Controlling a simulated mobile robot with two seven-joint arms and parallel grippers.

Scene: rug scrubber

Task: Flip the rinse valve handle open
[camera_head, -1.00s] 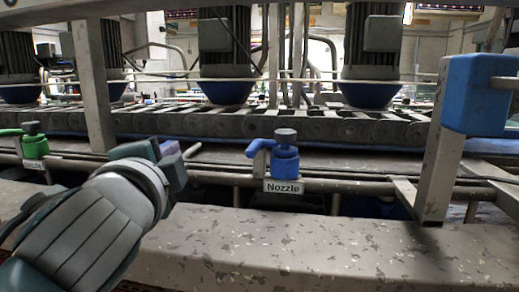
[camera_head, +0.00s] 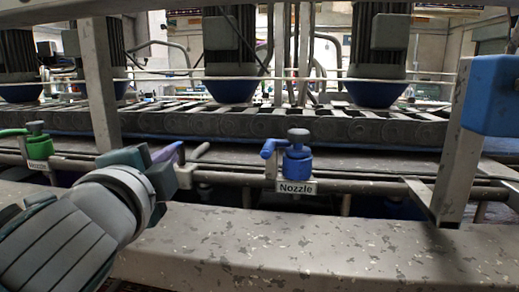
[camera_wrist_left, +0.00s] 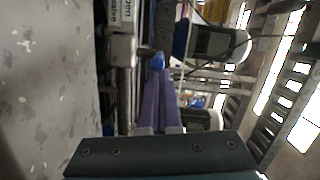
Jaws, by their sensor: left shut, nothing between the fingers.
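My left gripper (camera_head: 178,150) is shut and empty beside the front pipe, left of a blue valve (camera_head: 298,161) whose sign reads "Nozzle". That valve's blue handle (camera_head: 268,149) points left, towards the gripper, with a visible gap. I cannot make out a sign saying rinse. In the left wrist view the purple fingers (camera_wrist_left: 161,85) lie together, and a blue tip (camera_wrist_left: 158,62) shows just beyond them. My right gripper is not in view.
A scuffed beam (camera_head: 300,245) runs along the front. A post with a blue box (camera_head: 490,95) stands at the right. A conveyor and motors (camera_head: 376,60) stand behind.

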